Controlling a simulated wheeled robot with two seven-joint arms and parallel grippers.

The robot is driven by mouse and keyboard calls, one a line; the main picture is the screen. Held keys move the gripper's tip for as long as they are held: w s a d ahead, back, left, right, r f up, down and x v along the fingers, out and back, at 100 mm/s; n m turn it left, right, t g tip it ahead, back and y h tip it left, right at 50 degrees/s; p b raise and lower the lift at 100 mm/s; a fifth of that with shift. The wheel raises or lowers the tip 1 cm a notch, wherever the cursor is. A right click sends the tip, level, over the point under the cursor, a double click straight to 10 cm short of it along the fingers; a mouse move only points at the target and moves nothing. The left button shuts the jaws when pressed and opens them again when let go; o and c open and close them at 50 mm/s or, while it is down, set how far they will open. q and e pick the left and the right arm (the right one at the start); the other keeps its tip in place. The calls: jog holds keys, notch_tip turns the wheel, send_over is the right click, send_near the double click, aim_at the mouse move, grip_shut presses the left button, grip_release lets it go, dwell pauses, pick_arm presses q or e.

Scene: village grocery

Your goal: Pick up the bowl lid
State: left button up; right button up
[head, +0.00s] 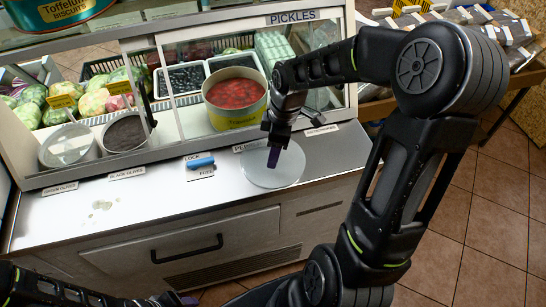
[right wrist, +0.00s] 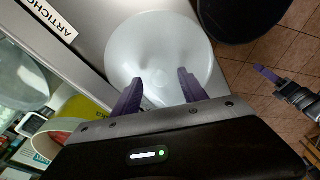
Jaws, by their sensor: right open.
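The bowl lid (head: 270,172), a pale translucent round disc, lies flat on the white counter ledge in front of the glass case. It also fills the top middle of the right wrist view (right wrist: 158,40). My right gripper (head: 273,157) is over the lid, its purple fingers pointing down. In the right wrist view the fingers (right wrist: 160,78) are apart with the lid's surface beyond them and nothing held; whether they touch it I cannot tell. My left gripper (head: 188,299) shows only as a purple tip at the bottom edge of the head view; its opening is unclear.
Behind the case front stand a yellow-based bowl of red food (head: 235,93), a dark-filled bowl (head: 125,133) and a pale round bowl (head: 68,146). The ledge's left part is mostly clear, with small pale spots.

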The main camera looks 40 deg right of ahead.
jog(key=shift+f, duration=0.2)
jog(key=shift+c, duration=0.2)
grip_shut()
dwell(0.6)
